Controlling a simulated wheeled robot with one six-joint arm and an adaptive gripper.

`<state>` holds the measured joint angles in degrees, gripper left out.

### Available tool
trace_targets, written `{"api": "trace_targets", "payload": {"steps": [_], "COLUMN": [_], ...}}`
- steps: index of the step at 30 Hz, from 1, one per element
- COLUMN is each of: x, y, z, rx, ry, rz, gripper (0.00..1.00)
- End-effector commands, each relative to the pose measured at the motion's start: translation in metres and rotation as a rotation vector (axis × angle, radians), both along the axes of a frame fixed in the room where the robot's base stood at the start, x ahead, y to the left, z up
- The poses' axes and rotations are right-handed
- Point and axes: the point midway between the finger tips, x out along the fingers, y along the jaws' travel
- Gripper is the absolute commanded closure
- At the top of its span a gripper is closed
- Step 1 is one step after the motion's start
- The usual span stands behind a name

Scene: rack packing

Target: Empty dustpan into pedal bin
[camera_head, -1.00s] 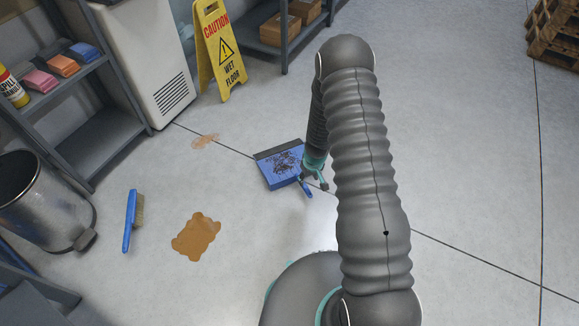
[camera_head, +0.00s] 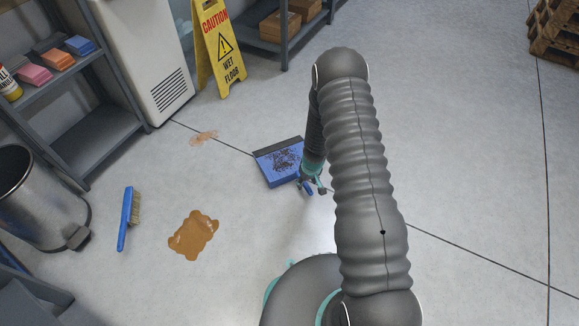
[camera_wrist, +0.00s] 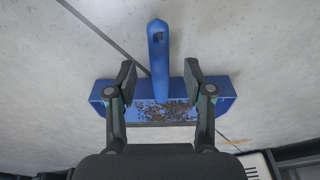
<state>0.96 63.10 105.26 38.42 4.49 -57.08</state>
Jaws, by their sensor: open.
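A blue dustpan (camera_head: 272,171) lies on the floor with dark crumbs (camera_head: 287,160) in its pan. It also shows in the wrist view (camera_wrist: 225,88), with its handle (camera_wrist: 157,42) pointing up the picture. My gripper (camera_wrist: 160,74) is open, one finger on each side of the handle, with gaps between. In the head view my gripper (camera_head: 312,185) is at the handle end of the dustpan, partly hiding the handle. The grey metal pedal bin (camera_head: 38,215) stands at the left edge, partly cut off, with a dark pedal at its base.
A blue brush (camera_head: 128,219) lies between the bin and a brown spill (camera_head: 193,235). A smaller stain (camera_head: 203,138) is near the yellow wet-floor sign (camera_head: 219,50). Grey shelves (camera_head: 95,140) stand at the left. A wooden pallet (camera_head: 555,35) is at top right. The right floor is clear.

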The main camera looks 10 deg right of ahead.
Motion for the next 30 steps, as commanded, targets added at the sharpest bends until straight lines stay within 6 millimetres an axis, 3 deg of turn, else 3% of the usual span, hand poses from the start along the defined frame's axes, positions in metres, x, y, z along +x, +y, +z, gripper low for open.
{"api": "trace_targets", "payload": {"steps": [1,6,17,23,30], "x": [0.001,0.004,0.004,0.004,0.004], "y": [0.000,0.001,0.001,0.001,0.001], "z": [-0.012,-0.024,-0.024,-0.024,-0.023], "rx": [0.000,0.000,0.000,0.000,-0.001], "ry": [0.000,-0.001,0.000,0.000,-0.001], "rz": [0.002,0.001,0.002,0.001,0.001], "gripper": [0.48,0.48,0.48,0.98,1.00]}}
